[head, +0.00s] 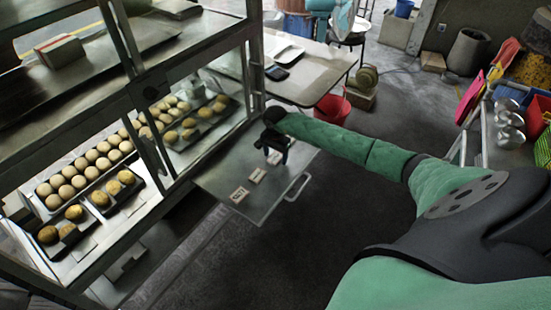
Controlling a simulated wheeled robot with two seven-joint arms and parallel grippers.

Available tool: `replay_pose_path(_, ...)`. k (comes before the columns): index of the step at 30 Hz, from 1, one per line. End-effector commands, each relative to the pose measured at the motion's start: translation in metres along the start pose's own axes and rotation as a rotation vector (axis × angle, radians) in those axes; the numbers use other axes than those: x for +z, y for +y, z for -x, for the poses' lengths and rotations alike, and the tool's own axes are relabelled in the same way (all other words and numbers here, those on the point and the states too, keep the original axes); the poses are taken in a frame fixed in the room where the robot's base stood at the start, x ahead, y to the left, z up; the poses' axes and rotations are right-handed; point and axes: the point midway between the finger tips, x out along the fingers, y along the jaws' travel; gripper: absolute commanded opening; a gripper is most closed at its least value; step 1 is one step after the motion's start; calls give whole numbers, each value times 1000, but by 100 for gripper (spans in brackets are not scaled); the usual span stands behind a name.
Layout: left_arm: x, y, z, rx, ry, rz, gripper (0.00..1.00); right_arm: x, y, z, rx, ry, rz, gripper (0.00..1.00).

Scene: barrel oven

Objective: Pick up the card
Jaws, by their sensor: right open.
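Several small white cards with dark print lie in a row on a grey metal shelf panel (218,178) that sticks out from the display rack. The nearest card (239,194) and the middle card (257,175) lie in plain view. The far card (275,158) lies under my right gripper (275,153), which is partly in front of it. My right gripper is open and points down at it; I cannot tell whether it touches the card. My left gripper is not in view.
The rack (140,85) on the left holds trays of buns (75,178). A table (310,75) with a dark device stands behind the panel. A red bucket (332,108) stands on the floor to the right. A metal cart with bowls (510,125) is at the far right. The floor between is clear.

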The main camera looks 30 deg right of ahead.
Motion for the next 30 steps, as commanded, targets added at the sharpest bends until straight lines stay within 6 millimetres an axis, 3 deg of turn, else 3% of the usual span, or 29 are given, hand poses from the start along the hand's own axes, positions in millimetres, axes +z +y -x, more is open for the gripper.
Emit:
replay_pose_path(3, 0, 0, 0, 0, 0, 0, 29, 0, 0, 0, 0, 0, 0, 67)
replay_pose_path(9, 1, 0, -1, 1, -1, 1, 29, 0, 0, 0, 0, 0, 0, 28)
replay_pose_path(11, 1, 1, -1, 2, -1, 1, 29, 0, 0, 0, 0, 0, 0, 19)
replay_pose_path(22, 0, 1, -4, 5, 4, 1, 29, -1, 0, 6, -1, 1, 0, 19)
replay_pose_path(29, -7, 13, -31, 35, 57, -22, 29, -2, 0, 42, -3, 4, 1, 19)
replay_pose_path(30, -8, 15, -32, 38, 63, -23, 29, -8, 7, 44, 0, 3, -1, 19)
